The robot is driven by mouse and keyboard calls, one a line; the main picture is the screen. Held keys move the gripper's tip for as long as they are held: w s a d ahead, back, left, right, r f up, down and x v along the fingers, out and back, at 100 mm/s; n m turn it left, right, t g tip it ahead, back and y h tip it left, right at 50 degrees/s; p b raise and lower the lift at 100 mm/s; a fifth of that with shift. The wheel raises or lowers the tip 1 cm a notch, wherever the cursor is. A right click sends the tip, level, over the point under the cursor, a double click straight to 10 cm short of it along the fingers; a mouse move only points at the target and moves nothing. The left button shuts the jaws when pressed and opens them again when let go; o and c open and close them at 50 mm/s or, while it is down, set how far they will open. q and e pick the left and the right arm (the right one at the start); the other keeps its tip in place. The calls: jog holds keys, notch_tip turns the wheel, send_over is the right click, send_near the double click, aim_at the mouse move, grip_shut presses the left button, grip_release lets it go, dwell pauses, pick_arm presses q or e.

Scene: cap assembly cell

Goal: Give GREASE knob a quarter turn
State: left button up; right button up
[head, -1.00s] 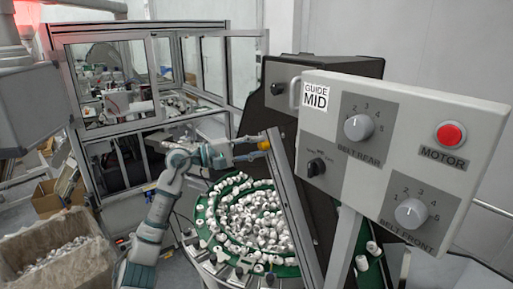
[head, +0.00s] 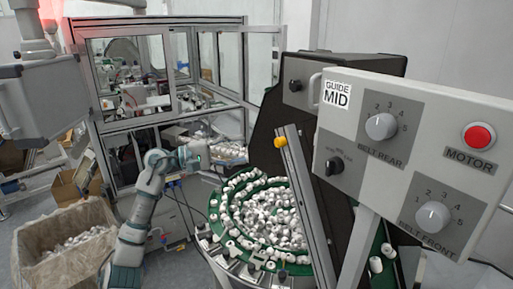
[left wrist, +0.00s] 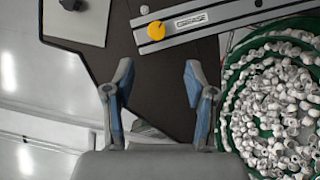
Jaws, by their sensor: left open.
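The GREASE knob is a small yellow knob (head: 280,142) on a slanted metal rail to the left of the control panel in the head view. In the left wrist view the yellow knob (left wrist: 156,31) sits at the left end of the rail, beside the GREASE label (left wrist: 191,20). My left gripper (left wrist: 158,75) is open, with nothing between its fingers, and the knob lies ahead beyond the fingertips. In the head view my left gripper (head: 203,153) is to the left of the knob, clearly apart from it. My right gripper is not in view.
A round green feeder (head: 236,194) full of white caps lies below the rail. The control panel (head: 400,113) with dials and a red MOTOR button (head: 480,136) stands at the right. A bin of caps (head: 30,249) is at lower left.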

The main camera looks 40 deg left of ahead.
pick_arm(q)
jog(key=shift+v, duration=1.05)
jog(key=shift+w+d+f, duration=0.1)
jog(key=n+t+y+p, duration=0.25)
jog(key=n+y, duration=0.35)
jog(key=n, duration=1.7)
send_near(276, 142)
jog(key=shift+t, duration=0.45)
jog(key=p+x, duration=0.6)
jog(key=x, duration=0.1)
jog(key=shift+d+f+p, duration=0.25)
jog(key=shift+p, duration=0.15)
jog(key=shift+w+d+f, duration=0.1)
jog(key=shift+w+d, duration=0.15)
jog(key=shift+w, duration=0.3)
